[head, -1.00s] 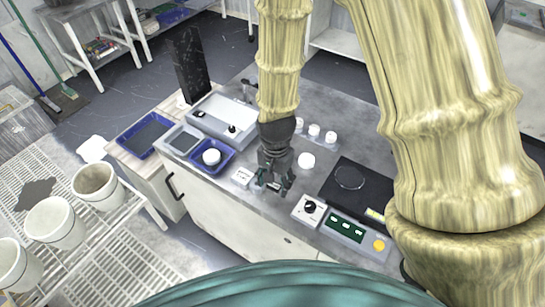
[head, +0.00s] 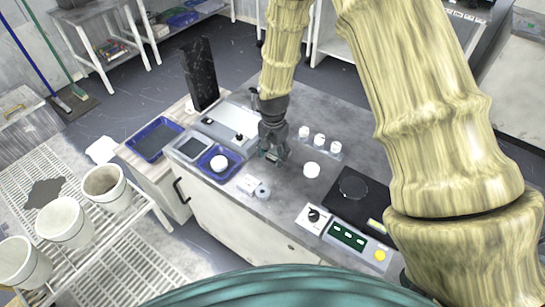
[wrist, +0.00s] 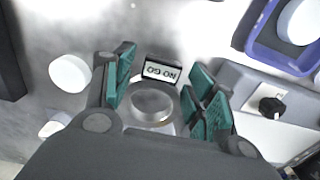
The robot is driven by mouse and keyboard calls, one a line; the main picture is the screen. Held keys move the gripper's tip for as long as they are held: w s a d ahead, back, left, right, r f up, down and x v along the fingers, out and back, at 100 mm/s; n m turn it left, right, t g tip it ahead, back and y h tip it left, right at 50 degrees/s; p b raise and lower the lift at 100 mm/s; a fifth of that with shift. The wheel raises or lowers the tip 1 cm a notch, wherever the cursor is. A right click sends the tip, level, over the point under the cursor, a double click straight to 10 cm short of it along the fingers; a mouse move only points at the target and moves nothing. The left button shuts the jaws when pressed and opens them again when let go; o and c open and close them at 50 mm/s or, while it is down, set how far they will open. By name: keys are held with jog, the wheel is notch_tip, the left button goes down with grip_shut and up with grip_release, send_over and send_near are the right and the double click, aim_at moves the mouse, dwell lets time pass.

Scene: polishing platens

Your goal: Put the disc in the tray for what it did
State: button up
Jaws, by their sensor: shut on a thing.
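The teal finger pads stand either side of the ring in the wrist view. A white disc (head: 311,170) lies on the counter to the right of my gripper and shows in the wrist view (wrist: 70,72). Another white round piece (head: 220,162) sits in a small blue tray (head: 206,172), left of my gripper. Another blue tray (head: 150,142) lies further left and holds a dark surface.
Several small white cylinders (head: 319,140) stand behind the disc. A black plate (head: 370,202) and control boxes (head: 345,237) occupy the right. A tall black panel (head: 200,75) stands behind.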

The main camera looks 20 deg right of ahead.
aim_at(273, 155)
jog(key=shift+w, duration=0.25)
jog(key=shift+f+p, duration=0.6)
jog(key=shift+f, duration=1.15)
jog(key=shift+f, duration=0.1)
jog(key=o, duration=1.2)
jog(key=shift+c, duration=0.2)
jog(key=shift+r+b, duration=1.35)
jog(key=shift+r, duration=4.75)
